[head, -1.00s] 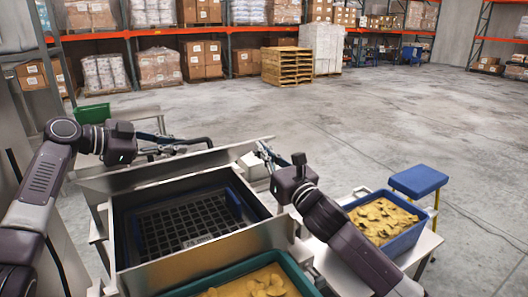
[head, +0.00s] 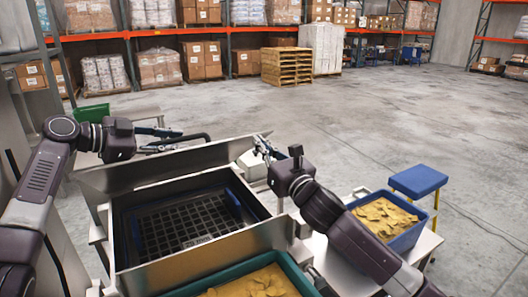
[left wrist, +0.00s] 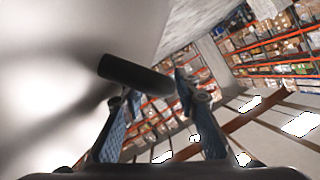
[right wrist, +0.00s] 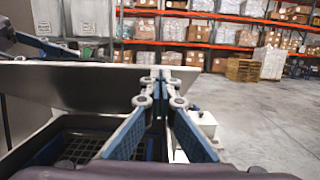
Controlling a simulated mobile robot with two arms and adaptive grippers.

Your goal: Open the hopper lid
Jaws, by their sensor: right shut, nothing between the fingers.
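The hopper (head: 262,238) is a metal box with a dark grid inside, in front of me. Its lid (head: 190,162) is a metal plate standing raised along the far side; it also shows in the right wrist view (right wrist: 75,88). A black bar handle (left wrist: 135,75) is on the lid's far side. My left gripper (head: 180,140) is at this handle. In the left wrist view its fingers are apart, with the bar crossing their tips. My right gripper (right wrist: 155,88) is shut and empty at the lid's right end; contact with the lid is unclear.
A green-rimmed tub (head: 222,278) of yellow chips stands at the hopper's near side. A blue tub (head: 408,238) of chips is on the right table, beside a blue-topped stool (head: 418,181). Open concrete floor lies beyond, with shelves behind.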

